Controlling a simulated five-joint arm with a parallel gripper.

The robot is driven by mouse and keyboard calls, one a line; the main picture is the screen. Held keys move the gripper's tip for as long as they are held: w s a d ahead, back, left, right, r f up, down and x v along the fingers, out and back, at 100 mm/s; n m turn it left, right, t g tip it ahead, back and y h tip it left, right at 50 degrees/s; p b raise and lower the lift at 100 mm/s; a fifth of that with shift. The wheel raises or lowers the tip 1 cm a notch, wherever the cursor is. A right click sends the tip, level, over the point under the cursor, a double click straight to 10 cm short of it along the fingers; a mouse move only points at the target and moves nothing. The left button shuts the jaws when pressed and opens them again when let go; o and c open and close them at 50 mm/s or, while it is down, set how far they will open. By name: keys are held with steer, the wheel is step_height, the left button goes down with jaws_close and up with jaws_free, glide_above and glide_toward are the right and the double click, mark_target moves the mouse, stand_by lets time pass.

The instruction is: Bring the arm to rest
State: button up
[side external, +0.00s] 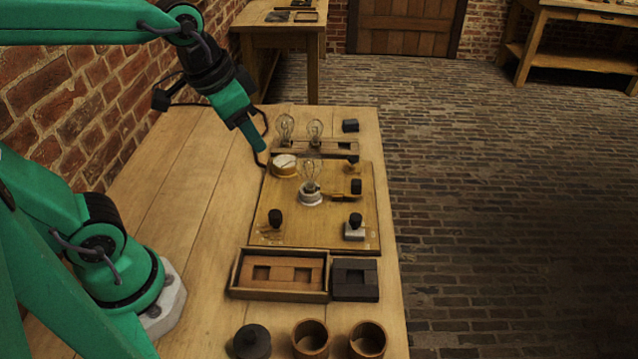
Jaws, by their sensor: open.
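My gripper (264,142) points down over the far left part of the workbench, just behind a round white-topped brass piece (285,165) on a wooden board (261,212). Its jaws are open and nothing shows between them. I cannot tell whether the fingertips touch the round piece. My green arm reaches in from the left, above the bench. A light bulb (310,172) stands upright in a white holder (311,195) at the middle of the board.
Two bulbs stand in a rack (327,149) behind the board. A wooden tray (238,287), a dark block (355,279), two open round jars (311,337) (367,338) and a dark lidded jar (252,342) are in front. The bench's left side (193,200) is clear.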

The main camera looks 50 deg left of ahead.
steer(key=shift+s+a+f+n+t, duration=0.1)
steer(key=shift+s+a+n+t, duration=0.25)
steer(key=shift+s, duration=0.5)
steer(key=shift+s+a+n+t, duration=0.1)
steer(key=shift+s+a+n, duration=0.35)
steer(key=shift+s, duration=0.35)
steer(key=shift+s+a+f+n+t, duration=0.1)
steer(key=shift+s+a+n+t, duration=0.3)
steer(key=shift+s, duration=0.45)
